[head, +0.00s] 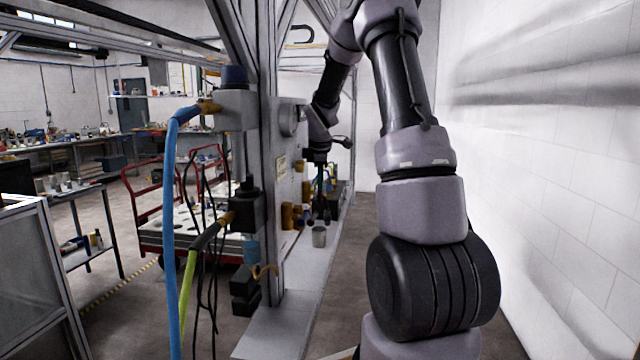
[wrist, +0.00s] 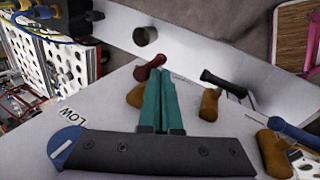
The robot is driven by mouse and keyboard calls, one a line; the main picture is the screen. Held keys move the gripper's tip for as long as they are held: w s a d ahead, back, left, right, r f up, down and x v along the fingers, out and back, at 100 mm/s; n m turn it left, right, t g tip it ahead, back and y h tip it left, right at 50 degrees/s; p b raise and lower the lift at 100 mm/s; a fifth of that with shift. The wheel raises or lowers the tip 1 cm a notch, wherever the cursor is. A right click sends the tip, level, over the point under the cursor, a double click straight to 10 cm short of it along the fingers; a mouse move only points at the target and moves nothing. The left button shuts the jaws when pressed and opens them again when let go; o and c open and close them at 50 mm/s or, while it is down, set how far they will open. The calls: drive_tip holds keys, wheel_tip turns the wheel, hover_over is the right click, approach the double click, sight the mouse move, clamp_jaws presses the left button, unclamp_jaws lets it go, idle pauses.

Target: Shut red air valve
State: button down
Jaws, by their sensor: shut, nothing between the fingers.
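The red air valve has a dark red handle (wrist: 150,68) and a brass body (wrist: 136,96) on the white panel (wrist: 110,112) in the wrist view. My gripper (wrist: 161,78) has teal fingers, closed together with nothing between them. Its tips overlap the red handle's right end in the picture; I cannot tell whether they touch. The fingers hide part of the valve. In the head view my gripper (head: 320,180) is beside the panel, small and dark, and the red handle cannot be made out.
Right of the red valve are a black-handled valve (wrist: 225,84) and a blue-handled valve (wrist: 293,132). Blue hose (head: 171,220) hangs left of the frame post; a white wall (head: 560,180) bounds the right.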

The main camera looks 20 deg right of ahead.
drive_tip(key=shift+w+d+r, duration=0.25)
drive_tip(key=shift+w+r, duration=0.05)
drive_tip(key=shift+w, duration=0.05)
idle(0.6)
drive_tip(key=shift+w+d+r, duration=0.2)
drive_tip(key=shift+w+d, duration=0.5)
drive_tip(key=shift+w, duration=0.3)
drive_tip(key=shift+w+d, duration=0.1)
drive_tip(key=shift+w, duration=0.05)
idle(0.3)
